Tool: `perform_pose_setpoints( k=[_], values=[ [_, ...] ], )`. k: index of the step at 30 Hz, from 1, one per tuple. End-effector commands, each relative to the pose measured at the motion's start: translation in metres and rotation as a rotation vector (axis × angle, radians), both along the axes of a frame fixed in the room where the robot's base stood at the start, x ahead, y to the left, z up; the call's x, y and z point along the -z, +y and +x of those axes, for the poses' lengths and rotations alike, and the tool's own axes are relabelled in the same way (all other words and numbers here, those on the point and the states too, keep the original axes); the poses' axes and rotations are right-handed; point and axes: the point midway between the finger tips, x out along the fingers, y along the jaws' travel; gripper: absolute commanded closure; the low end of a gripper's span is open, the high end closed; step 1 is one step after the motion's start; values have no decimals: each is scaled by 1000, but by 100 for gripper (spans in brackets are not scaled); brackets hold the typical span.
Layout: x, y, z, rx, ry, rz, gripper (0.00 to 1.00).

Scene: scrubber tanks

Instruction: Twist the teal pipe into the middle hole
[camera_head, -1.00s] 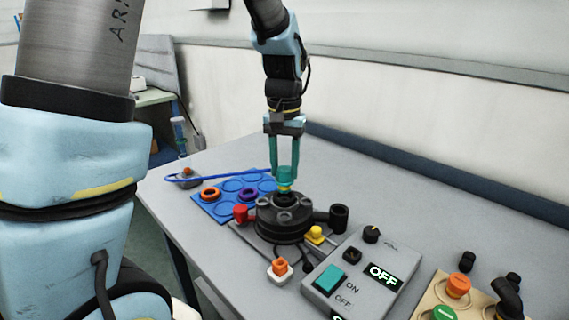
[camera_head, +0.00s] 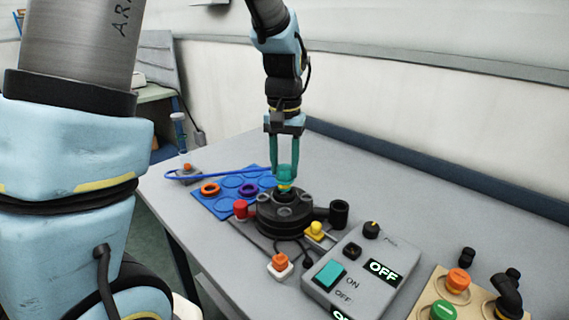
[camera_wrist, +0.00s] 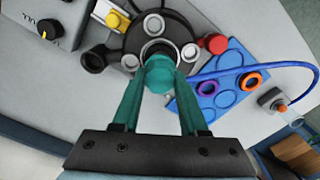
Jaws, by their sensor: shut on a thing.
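The teal pipe (camera_head: 288,172) is a short piece with a yellow band near its lower end. My gripper (camera_head: 285,166) points down and its teal fingers are shut on the pipe. The pipe is upright over the round black base (camera_head: 284,216), which has several holes around its top. In the wrist view the pipe (camera_wrist: 159,74) sits between the fingertips in front of a ringed hole in the middle of the base (camera_wrist: 134,42). The pipe's lower end is hidden there, so I cannot tell how deep it sits.
A blue tray (camera_head: 213,206) with an orange ring (camera_head: 210,189) and a purple ring (camera_head: 248,190) lies left of the base. A grey control box (camera_head: 352,275) reading OFF stands in front right. A red knob (camera_head: 240,208) and a yellow knob (camera_head: 316,228) flank the base.

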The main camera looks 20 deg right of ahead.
Motion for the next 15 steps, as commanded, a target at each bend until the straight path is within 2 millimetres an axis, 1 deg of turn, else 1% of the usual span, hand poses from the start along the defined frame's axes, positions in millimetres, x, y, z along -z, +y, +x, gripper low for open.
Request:
perform_pose_setpoints(
  k=[8, 15],
  values=[
    [1, 0, 0, 0, 0, 0, 100],
    [8, 0, 0, 0, -1, -1, 100]
  ],
)
